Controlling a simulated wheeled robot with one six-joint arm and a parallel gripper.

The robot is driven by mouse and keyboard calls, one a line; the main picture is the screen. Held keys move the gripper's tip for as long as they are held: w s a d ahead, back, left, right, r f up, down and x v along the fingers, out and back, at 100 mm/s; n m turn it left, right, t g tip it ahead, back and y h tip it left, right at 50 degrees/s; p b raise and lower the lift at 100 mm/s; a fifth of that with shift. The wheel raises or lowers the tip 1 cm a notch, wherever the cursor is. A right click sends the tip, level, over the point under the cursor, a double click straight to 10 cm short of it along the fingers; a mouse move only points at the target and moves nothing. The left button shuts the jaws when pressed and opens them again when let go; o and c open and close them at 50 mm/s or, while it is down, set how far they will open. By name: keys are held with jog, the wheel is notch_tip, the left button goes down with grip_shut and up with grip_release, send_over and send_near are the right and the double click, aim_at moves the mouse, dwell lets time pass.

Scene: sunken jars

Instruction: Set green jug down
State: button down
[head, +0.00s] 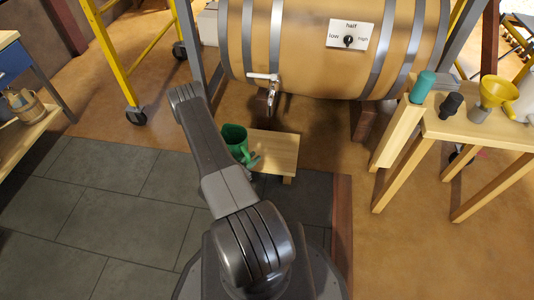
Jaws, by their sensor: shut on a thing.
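The green jug (235,139) is upright, with its open top showing, at the left edge of a low wooden stool (281,150) in the head view. It is below and slightly left of the barrel's tap (269,79). My gripper (250,171) is mostly hidden behind my arm; a small grey part shows by the jug's handle side, and it is shut on the jug. The jug's lower part is hidden, so I cannot tell whether it touches the stool or is held beside or above it.
A large wooden barrel (290,45) with a low/half/high dial (348,41) stands behind the stool. A wooden table (480,128) at right holds a teal cylinder (422,87), a dark item (451,105) and a yellow funnel (497,92). A yellow wheeled frame (112,55) stands at left. The stool's right part is bare.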

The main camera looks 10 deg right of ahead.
notch_tip(320, 180, down, 4)
jog(key=s, duration=0.2)
jog(key=shift+f+b+x, duration=0.65)
jog(key=shift+b+x, duration=0.7)
jog(key=shift+x, duration=1.75)
jog(key=shift+f+b+x, duration=0.65)
jog(key=shift+b+x, duration=0.65)
jog(key=shift+x, duration=1.8)
jog(key=shift+f+b+x, duration=0.65)
jog(key=shift+b+x, duration=0.7)
jog(key=shift+x, duration=1.7)
jog(key=shift+f, duration=0.1)
jog(key=c, duration=1.3)
grip_release()
jog(key=shift+c, duration=0.2)
jog(key=shift+s+a, duration=0.1)
jog(key=shift+s, duration=0.05)
jog(key=p+v, duration=0.3)
jog(key=v, duration=0.8)
jog(key=shift+s+a, duration=0.15)
jog(key=shift+s, duration=0.1)
